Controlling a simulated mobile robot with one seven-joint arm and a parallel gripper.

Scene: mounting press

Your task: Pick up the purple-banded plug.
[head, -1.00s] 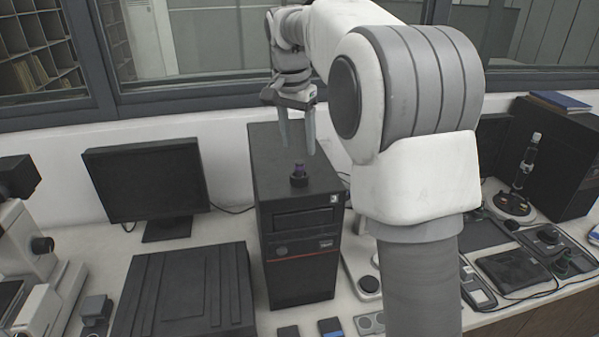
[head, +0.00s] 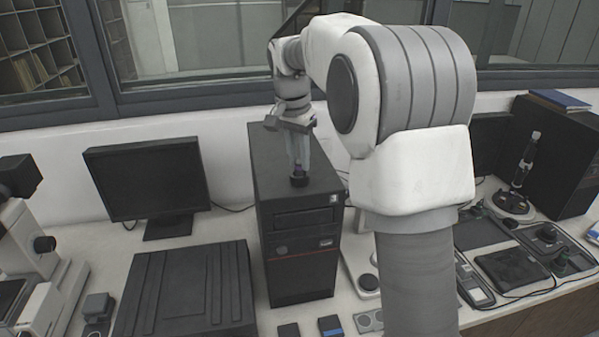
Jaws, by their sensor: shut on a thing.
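The purple-banded plug (head: 299,180) stands upright on top of the black computer tower (head: 262,160), near its front edge. It is small and dark, with a bit of purple showing between the fingers. My gripper (head: 298,165) points down from above and is shut on the plug. The fingers hide most of the plug's upper part. I see no clear gap between the plug's base and the tower top.
A black monitor (head: 148,181) stands left of the tower, with a ribbed black case (head: 185,290) in front of it. A white microscope (head: 40,275) is at far left. Several small devices lie at right. A window frame (head: 220,98) runs behind.

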